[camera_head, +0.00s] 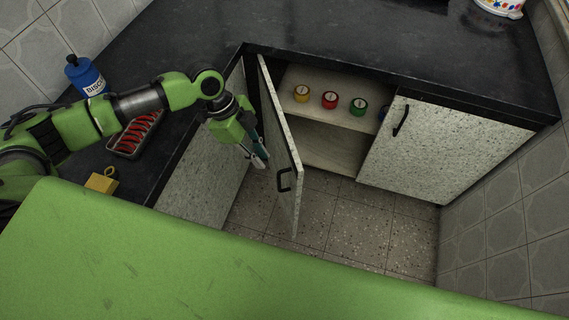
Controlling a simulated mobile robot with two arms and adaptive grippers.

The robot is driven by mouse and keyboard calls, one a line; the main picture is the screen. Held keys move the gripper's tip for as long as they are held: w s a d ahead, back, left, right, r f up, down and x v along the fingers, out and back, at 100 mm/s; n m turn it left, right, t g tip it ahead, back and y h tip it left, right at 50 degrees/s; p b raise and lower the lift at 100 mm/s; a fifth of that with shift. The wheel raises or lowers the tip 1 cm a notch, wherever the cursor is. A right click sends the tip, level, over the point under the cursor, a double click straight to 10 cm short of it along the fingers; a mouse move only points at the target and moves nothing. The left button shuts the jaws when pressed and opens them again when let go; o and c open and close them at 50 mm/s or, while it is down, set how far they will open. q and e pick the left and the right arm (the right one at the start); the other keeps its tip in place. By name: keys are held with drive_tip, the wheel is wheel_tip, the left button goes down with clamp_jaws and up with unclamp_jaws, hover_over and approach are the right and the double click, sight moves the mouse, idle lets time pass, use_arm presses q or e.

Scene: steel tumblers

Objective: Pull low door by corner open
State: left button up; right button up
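The low door (283,140) by the inner corner of the counter is a speckled pale panel and stands swung out, well open. Its dark handle (284,180) is near its free edge. My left gripper (259,162) points down on the left side of the door, beside the panel; I cannot tell whether it touches it. Its fingers are small and partly seen edge-on, so whether they are open or shut is unclear. The handle is apart from the fingertips. My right gripper is out of view.
The open cupboard's shelf (325,85) holds several jars, among them a yellow (301,94), a red (329,100) and a green one (358,106). A second door (440,150) to the right is closed. A red-filled tray (135,134) and a blue biscuit jar (86,76) stand on the left counter.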

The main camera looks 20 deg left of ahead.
sight(279, 181)
use_arm(q)
drive_tip(key=x, duration=1.3)
drive_tip(key=shift+w, duration=0.3)
drive_tip(key=shift+d+f, duration=0.15)
drive_tip(key=shift+f, duration=0.2)
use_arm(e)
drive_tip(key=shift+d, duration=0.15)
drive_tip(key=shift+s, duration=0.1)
use_arm(q)
clamp_jaws()
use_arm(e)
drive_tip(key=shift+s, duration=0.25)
